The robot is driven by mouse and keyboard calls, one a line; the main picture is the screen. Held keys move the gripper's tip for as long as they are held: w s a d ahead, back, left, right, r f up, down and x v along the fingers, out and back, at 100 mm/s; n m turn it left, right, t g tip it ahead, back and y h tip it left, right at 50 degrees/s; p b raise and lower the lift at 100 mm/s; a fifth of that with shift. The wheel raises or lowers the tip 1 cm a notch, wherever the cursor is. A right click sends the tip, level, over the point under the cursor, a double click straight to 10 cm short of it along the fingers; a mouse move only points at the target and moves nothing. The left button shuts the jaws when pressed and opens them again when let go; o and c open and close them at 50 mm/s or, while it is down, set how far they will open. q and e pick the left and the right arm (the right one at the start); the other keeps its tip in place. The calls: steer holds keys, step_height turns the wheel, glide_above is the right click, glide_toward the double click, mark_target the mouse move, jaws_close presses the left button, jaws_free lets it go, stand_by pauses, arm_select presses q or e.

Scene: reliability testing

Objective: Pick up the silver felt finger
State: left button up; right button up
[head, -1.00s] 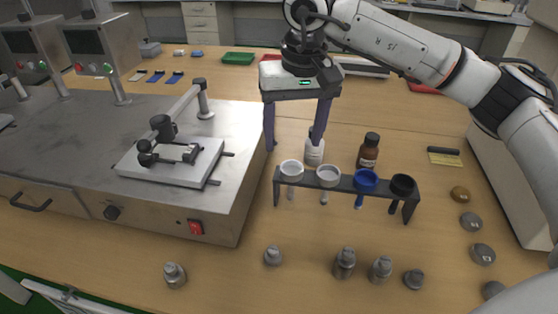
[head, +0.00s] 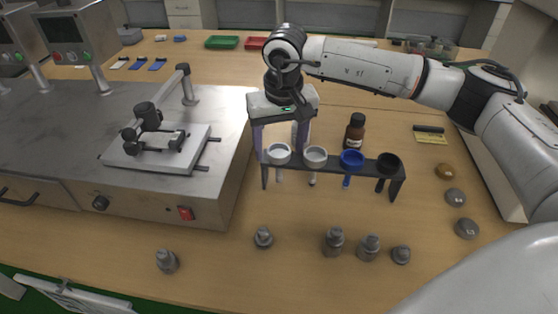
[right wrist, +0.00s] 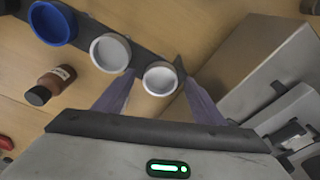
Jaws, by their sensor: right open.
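A dark rack (head: 333,165) holds a row of felt fingers with cup-like tops. From left these are two pale ones, a blue one (head: 352,158) and a black one (head: 388,162). The leftmost pale felt finger (head: 278,154) looks whitish to silver; its neighbour (head: 315,156) is similar, and I cannot tell surely which is silver. My right gripper (head: 280,145) is open, pointing down at the rack's left end. In the right wrist view its fingers (right wrist: 158,80) lie on either side of the end pale felt finger (right wrist: 161,79), apparently empty. My left gripper is out of view.
Several metal weights, such as one (head: 334,241), stand in front. A steel machine (head: 215,205) is close on the left.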

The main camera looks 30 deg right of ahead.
steer(key=c, duration=1.5)
steer(key=shift+o, duration=0.2)
steer(key=shift+r, duration=0.1)
step_height(320, 180, up, 18)
steer(key=b, duration=0.4)
glide_above(279, 156)
steer(key=shift+f, duration=4.15)
